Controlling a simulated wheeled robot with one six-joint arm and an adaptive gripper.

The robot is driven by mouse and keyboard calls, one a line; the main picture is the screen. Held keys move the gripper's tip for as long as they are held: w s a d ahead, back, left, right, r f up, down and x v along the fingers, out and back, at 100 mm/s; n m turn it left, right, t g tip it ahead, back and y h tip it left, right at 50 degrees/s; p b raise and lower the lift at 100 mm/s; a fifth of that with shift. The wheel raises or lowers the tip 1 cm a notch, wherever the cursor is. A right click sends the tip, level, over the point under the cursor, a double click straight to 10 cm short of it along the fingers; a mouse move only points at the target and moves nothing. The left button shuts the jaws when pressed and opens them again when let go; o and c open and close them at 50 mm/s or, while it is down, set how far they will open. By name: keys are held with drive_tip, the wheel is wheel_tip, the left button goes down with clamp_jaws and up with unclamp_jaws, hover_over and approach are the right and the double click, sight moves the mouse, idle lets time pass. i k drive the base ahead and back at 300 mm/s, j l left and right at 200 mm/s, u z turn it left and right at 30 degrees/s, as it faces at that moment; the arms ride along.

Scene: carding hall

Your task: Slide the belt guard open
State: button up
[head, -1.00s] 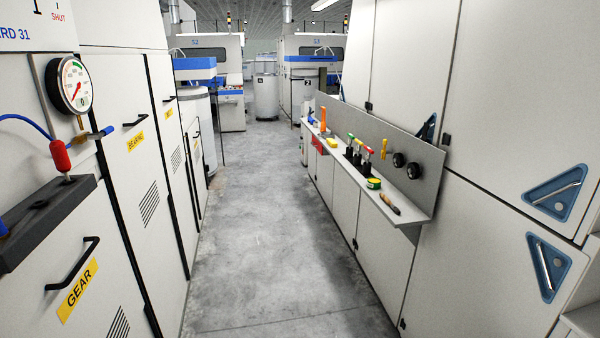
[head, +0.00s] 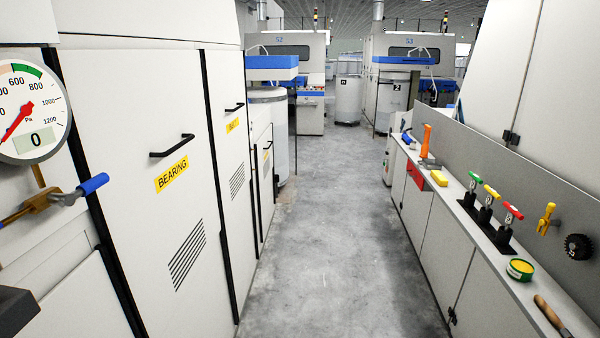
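Tall pale guard panels line the left side in the head view. One panel (head: 150,120) carries a yellow BEARING label (head: 172,174), a black handle (head: 172,146) and slanted vent slots. Beyond it is a narrower panel (head: 222,120) with a black handle (head: 234,108) and a yellow label (head: 233,125), probably reading BELT but too small to be sure. Both panels look closed against the machine. My gripper is not in view.
A gauge (head: 30,112) and a blue-handled valve (head: 92,185) stick out at the near left. A shelf (head: 490,250) with levers and a green-yellow tin (head: 520,269) runs along the right. The concrete aisle (head: 330,230) between is clear. Drums (head: 347,100) stand farther back.

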sight(225, 70)
drive_tip(key=i+u, duration=0.2)
drive_tip(key=i, duration=0.25)
drive_tip(key=i+l+u, duration=0.2)
drive_tip(key=i, duration=0.25)
drive_tip(key=i+l+u, duration=0.2)
drive_tip(key=i, duration=0.2)
drive_tip(key=i+l+u, duration=0.2)
drive_tip(key=i, duration=0.25)
